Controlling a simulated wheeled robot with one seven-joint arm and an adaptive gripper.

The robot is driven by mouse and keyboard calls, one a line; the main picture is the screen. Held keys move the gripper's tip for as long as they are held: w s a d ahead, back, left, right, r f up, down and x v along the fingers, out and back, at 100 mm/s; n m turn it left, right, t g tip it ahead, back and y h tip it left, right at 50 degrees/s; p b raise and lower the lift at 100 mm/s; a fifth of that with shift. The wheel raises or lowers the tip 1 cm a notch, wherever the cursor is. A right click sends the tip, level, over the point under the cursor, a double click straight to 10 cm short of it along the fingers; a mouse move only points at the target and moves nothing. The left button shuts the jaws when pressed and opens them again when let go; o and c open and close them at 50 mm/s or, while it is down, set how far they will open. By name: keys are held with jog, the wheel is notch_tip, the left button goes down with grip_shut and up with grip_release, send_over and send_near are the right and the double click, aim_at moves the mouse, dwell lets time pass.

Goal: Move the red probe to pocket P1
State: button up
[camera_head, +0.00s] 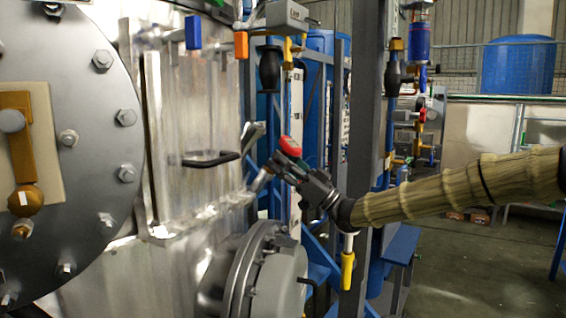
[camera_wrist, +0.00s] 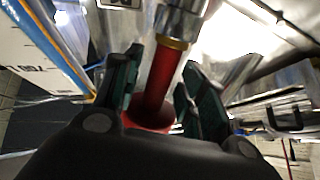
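The red probe (camera_wrist: 160,80) is between the two dark green finger pads of my gripper (camera_wrist: 158,100) in the wrist view. It has a slim red shaft, a wider red end close to the palm, and a gold ring next to a silver metal part (camera_wrist: 181,18). The pads appear to close on the wider red end. I cannot tell whether the silver part is seated in a fitting. No label for pocket P1 is readable.
The steel vessel (camera_head: 190,110) stands close at the left, with a black handle (camera_head: 211,159) and a round bolted flange (camera_head: 262,275) below. A grey upright post (camera_head: 366,95) and a yellow-handled valve (camera_head: 347,270) are near my arm. Open floor (camera_head: 460,270) lies at right.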

jog(key=shift+f, duration=0.1)
jog(key=v, duration=1.2)
dwell(1.6)
